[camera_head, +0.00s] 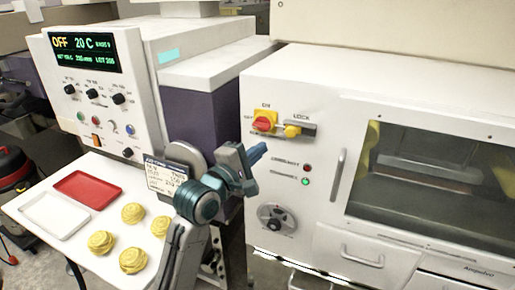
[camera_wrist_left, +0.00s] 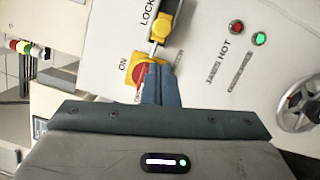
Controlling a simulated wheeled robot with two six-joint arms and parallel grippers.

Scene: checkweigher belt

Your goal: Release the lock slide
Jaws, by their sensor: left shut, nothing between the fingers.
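The lock slide's yellow knob (camera_head: 292,131) sits at the left part of a short grey track under the word LOCK, on the white machine front. In the left wrist view the yellow knob (camera_wrist_left: 166,22) is at the top, beyond my fingertips. A red rotary switch (camera_head: 264,121) on a yellow plate is just left of the slide; my fingers partly cover this red switch in the left wrist view (camera_wrist_left: 140,75). My left gripper (camera_head: 258,152) is shut and empty, its blue fingers pointing at the panel below the switch. Contact cannot be told. My right gripper is not in view.
Below the slide are a red lamp (camera_head: 307,168), a green lamp (camera_head: 305,182) and a round dial (camera_head: 277,219). A vertical handle (camera_head: 337,175) and dark window stand to the right. A table (camera_head: 95,165) with trays and yellow rolls is at left.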

